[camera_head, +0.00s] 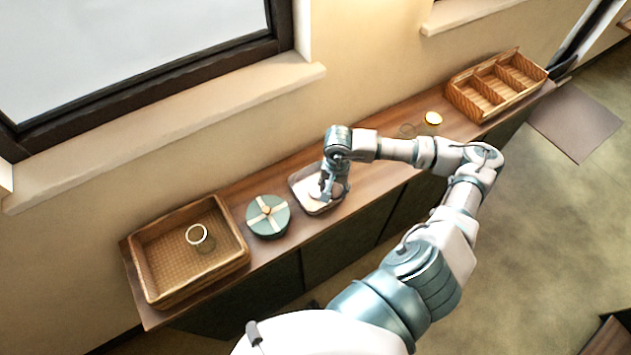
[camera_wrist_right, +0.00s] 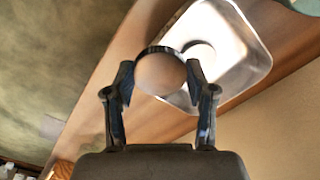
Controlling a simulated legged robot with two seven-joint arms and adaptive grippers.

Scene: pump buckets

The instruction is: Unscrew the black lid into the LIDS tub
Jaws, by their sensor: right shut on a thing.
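My right gripper (camera_head: 330,192) is over the pale metal tub (camera_head: 296,178) on the wooden counter. In the right wrist view, the right gripper (camera_wrist_right: 160,85) is shut on a round, dark-rimmed piece, which I take to be the black lid (camera_wrist_right: 160,73). Its face looks brownish. The tub (camera_wrist_right: 250,55) shows behind it with a shaded round patch inside, partly hidden by the held lid. I cannot tell whether the lid touches the tub. No LIDS writing is readable. My left gripper is not in view.
A green round box (camera_head: 268,215) with a cream cross stands left of the tub. A wicker tray (camera_head: 150,275) holds a pale-rimmed jar (camera_head: 200,238). A clear glass (camera_head: 407,131), a gold-topped jar (camera_head: 432,119) and a divided wicker box (camera_head: 490,85) stand to the right.

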